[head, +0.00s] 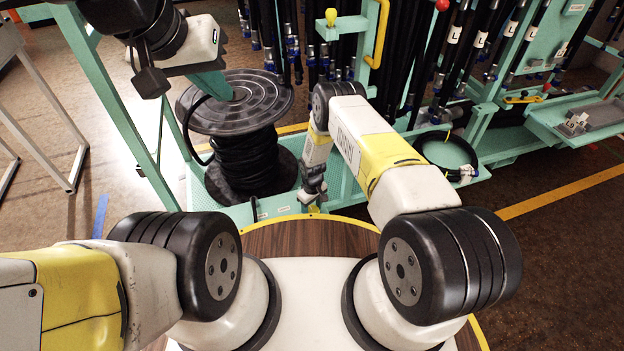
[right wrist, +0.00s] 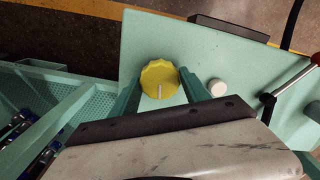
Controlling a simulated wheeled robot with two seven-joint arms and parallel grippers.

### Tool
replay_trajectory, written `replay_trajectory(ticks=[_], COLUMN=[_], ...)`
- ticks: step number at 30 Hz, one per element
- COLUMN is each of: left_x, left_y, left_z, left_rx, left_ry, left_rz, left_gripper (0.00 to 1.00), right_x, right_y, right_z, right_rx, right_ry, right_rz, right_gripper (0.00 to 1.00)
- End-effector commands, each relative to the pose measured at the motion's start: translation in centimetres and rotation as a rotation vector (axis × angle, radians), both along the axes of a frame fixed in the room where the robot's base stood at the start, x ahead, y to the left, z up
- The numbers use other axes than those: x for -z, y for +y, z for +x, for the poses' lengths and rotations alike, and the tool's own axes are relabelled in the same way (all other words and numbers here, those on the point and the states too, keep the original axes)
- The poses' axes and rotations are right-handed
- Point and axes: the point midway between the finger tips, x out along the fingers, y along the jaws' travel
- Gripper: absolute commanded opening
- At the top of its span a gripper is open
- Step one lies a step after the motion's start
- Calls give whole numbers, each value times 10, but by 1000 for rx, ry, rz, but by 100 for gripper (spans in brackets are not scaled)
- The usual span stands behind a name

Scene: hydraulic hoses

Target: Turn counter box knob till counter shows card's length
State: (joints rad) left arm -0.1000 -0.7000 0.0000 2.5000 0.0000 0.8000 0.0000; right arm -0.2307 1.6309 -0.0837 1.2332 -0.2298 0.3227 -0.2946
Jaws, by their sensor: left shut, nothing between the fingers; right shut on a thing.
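In the right wrist view a yellow scalloped knob (right wrist: 160,76) with a pale pointer line stands on the teal face of the counter box (right wrist: 240,62). The pointer line runs roughly up and down in that picture. My right gripper has one teal finger on each side of the knob and is shut on it. In the head view my right gripper (head: 313,199) reaches down beyond the round table and is small and partly hidden. My left gripper (head: 212,85) is shut and empty, above the hose reel. I cannot see the counter's digits, and I cannot make out the card.
A black reel (head: 240,103) wound with hose stands beneath my left gripper. Black hoses (head: 465,45) hang on the teal rack behind. A white round button (right wrist: 217,87) and a red-handled lever (right wrist: 298,79) sit right of the knob. A coiled hose (head: 447,157) lies at right.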

Motion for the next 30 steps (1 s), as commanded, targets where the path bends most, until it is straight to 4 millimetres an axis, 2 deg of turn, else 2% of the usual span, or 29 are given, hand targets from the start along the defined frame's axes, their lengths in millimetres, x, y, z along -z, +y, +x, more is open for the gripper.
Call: replay_trajectory(ticks=[14, 15, 18, 26, 30], left_x=[0, 0, 0, 0, 0], left_y=[0, 0, 0, 0, 0], left_z=[0, 0, 0, 0, 0], left_rx=[0, 0, 0, 0, 0], left_ry=[0, 0, 0, 0, 0], left_rz=[0, 0, 0, 0, 0], left_gripper=[0, 0, 0, 0, 0], right_x=[0, 0, 0, 0, -9], right_y=[0, 0, 0, 0, 0], right_z=[1, 1, 1, 0, 1], right_rx=[-1, -1, -1, -1, -1], right_ry=[-1, -1, -1, -1, -2], right_rz=[1, 1, 1, 1, 1], right_gripper=[14, 58, 75, 75, 75])
